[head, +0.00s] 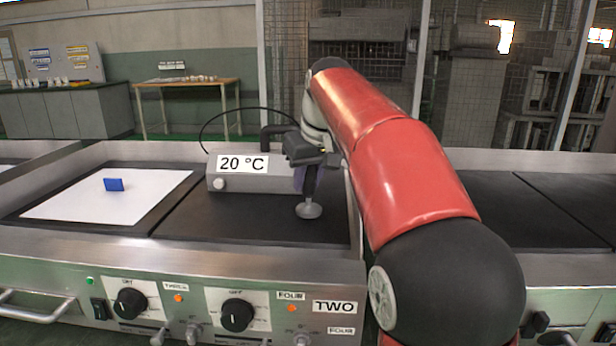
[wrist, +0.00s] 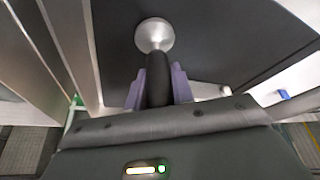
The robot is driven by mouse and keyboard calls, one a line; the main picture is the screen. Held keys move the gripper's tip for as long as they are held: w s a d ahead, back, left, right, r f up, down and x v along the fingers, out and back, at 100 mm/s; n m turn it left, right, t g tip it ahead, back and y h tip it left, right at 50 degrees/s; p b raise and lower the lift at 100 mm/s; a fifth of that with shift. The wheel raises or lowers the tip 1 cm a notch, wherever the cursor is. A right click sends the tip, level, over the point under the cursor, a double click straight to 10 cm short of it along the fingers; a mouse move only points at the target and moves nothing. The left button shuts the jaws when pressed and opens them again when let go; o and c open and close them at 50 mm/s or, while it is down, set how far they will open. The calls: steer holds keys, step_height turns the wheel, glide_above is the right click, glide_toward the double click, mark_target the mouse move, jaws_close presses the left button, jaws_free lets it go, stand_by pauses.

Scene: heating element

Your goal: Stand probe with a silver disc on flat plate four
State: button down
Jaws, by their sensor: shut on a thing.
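The probe has a black handle (wrist: 158,80) and a silver disc at its end (head: 309,210), which also shows in the wrist view (wrist: 154,35). My gripper (head: 305,178) is shut on the handle, with its purple fingers on both sides of it in the wrist view (wrist: 158,88). The probe hangs near upright, disc down, over the right part of dark flat plate four (head: 240,225), above the knob labelled FOUR. I cannot tell whether the disc touches the plate.
A grey meter box (head: 275,170) reading 20 °C stands at the plate's back, with a black cable. On the left plate lies a white sheet (head: 60,205) with a blue block (head: 114,184). A metal wall (head: 354,215) borders plate four at right.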

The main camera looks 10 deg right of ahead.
steer(key=shift+f+b, duration=0.4)
steer(key=shift+f, duration=0.2)
steer(key=c, duration=1.1)
jaws_free()
